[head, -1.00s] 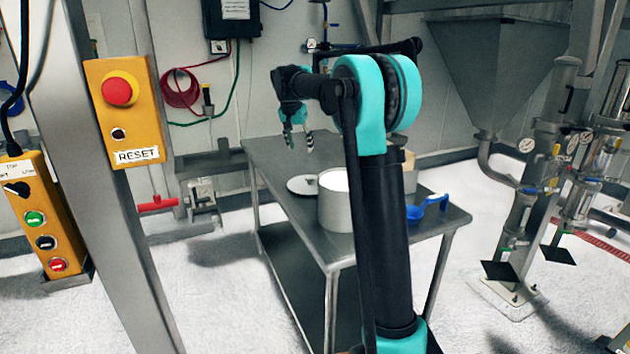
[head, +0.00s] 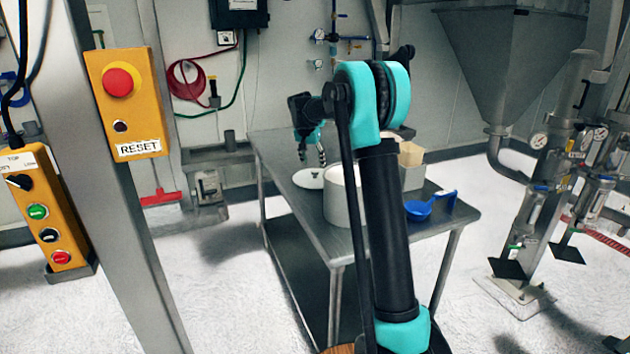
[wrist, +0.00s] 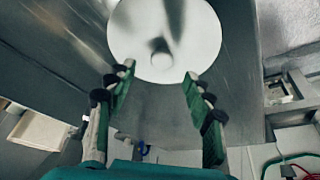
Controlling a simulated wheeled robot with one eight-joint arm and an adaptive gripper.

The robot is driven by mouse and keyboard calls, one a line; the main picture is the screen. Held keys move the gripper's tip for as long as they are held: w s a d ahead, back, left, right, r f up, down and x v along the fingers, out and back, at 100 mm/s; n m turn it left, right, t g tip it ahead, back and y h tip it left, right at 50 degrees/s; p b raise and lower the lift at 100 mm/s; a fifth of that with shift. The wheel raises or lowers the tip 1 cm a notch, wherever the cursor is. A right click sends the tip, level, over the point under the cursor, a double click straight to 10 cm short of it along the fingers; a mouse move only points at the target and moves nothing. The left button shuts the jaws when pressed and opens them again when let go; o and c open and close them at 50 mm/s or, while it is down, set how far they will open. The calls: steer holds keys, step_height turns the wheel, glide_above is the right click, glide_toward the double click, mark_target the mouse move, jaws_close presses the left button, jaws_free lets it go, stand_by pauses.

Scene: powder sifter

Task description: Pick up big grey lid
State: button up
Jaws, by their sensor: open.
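The big grey lid is a flat, pale round disc with a small knob. In the head view the lid (head: 309,179) lies on the metal table (head: 283,164), beside the white pot (head: 340,203). In the wrist view the lid (wrist: 135,30) fills the top middle, its knob (wrist: 160,57) near its lower edge. My gripper (head: 311,160) hangs pointing down close above the lid in the head view. In the wrist view my gripper (wrist: 158,72) is open and empty, its two fingertips at either side of the knob's line. I cannot tell the exact height gap.
A blue scoop (head: 428,206) lies at the table's right end. A light container (head: 411,165) stands behind the pot. An orange reset box (head: 123,104) on a post is at the left. A steel hopper (head: 510,65) stands at the right.

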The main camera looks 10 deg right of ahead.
mark_target(315, 171)
steer(key=x, duration=0.5)
steer(key=shift+w+f, duration=0.1)
jaws_close()
